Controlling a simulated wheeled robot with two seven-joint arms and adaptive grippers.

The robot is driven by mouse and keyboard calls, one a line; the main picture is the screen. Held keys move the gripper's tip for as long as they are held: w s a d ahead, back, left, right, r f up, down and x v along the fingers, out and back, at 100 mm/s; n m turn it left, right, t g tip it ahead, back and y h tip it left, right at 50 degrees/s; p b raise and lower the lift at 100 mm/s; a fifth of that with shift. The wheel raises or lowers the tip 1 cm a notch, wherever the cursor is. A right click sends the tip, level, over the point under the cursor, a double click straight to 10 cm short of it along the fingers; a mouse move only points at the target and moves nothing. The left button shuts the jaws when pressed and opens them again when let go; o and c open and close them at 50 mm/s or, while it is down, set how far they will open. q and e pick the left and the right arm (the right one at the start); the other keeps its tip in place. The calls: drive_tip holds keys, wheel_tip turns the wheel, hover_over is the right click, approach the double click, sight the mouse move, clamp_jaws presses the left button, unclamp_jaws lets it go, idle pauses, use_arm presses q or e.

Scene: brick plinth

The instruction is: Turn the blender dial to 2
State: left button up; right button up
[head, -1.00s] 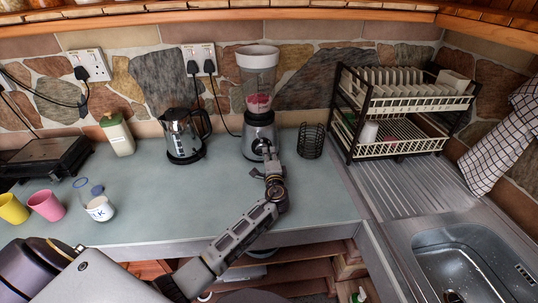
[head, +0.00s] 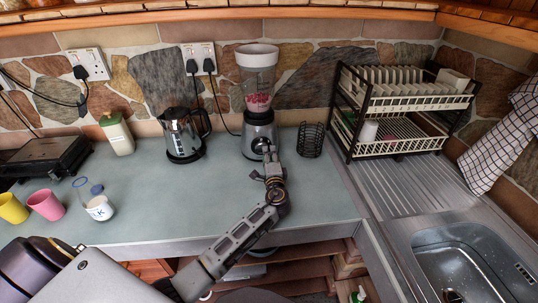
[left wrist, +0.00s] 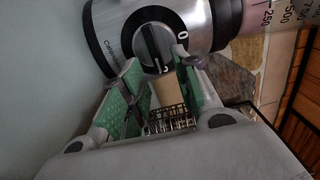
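The blender (head: 258,136) stands upright at the back of the counter, its clear jug (head: 259,92) holding red pieces. In the left wrist view its round black dial (left wrist: 157,44) faces my left gripper (left wrist: 160,62). A white 0 shows right of the knob and another digit, seemingly 2, below it. The knob's ridge slants with its lower end near that lower digit; which end is the pointer I cannot tell. My left gripper, also in the head view (head: 268,150), is open, its green-padded fingers apart at the dial's near side. Contact is unclear. My right gripper is not in view.
A kettle (head: 184,136) stands left of the blender, and a black wire basket (head: 310,140) stands close on its right. A dish rack (head: 400,112) is further right. Cups and a jar (head: 99,207) are at the left. The front middle counter is clear.

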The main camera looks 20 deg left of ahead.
use_arm(q)
drive_tip(key=shift+v, duration=5.35)
